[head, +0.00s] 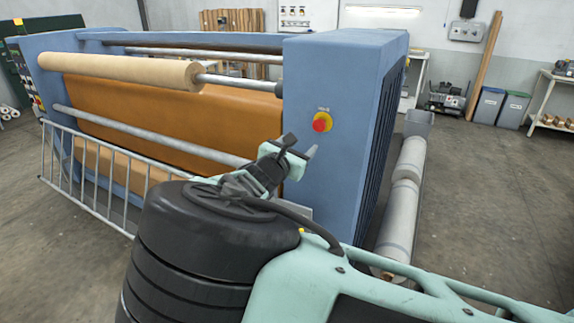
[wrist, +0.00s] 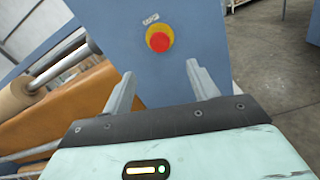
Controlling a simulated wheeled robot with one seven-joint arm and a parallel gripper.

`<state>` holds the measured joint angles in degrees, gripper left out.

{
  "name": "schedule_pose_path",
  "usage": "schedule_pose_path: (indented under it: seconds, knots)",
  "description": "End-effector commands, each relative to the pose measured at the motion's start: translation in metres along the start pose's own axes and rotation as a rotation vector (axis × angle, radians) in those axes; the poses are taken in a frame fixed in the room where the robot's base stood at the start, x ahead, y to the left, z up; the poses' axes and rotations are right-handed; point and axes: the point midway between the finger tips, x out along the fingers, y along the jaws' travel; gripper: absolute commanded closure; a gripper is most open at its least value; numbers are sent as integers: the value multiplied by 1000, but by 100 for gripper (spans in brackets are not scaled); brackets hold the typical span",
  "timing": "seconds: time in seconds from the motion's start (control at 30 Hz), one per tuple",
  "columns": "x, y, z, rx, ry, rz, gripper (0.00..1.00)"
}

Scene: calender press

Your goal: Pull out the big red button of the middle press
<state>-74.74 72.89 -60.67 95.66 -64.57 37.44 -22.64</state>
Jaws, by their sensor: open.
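The big red button (head: 322,122) sits on a yellow round base on the blue end face of the press (head: 330,75). In the wrist view the red button (wrist: 159,41) lies ahead of my gripper, between the lines of its two fingers and a little beyond their tips. My gripper (head: 300,145) is open and empty, just left of and below the button in the head view. Its two grey fingers (wrist: 160,75) stand apart in the wrist view, not touching the button. Nothing hides the button in either view.
A brown roll (head: 125,70) and metal bars run along the press to the left. A metal guard rail (head: 95,175) stands in front. Long grey rolls (head: 402,190) lie on the floor to the right. Bins (head: 490,105) stand at the back right.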

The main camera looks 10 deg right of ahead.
Motion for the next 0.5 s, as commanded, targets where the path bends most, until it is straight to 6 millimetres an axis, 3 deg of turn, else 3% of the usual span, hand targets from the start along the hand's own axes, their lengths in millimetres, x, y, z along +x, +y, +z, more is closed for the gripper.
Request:
schedule_pose_path:
  seconds: [0.2, 0.5]
  knots:
    - [-43, 0, -3, 2, 2, 1, 41]
    - [-63, 0, 0, 1, 1, -1, 41]
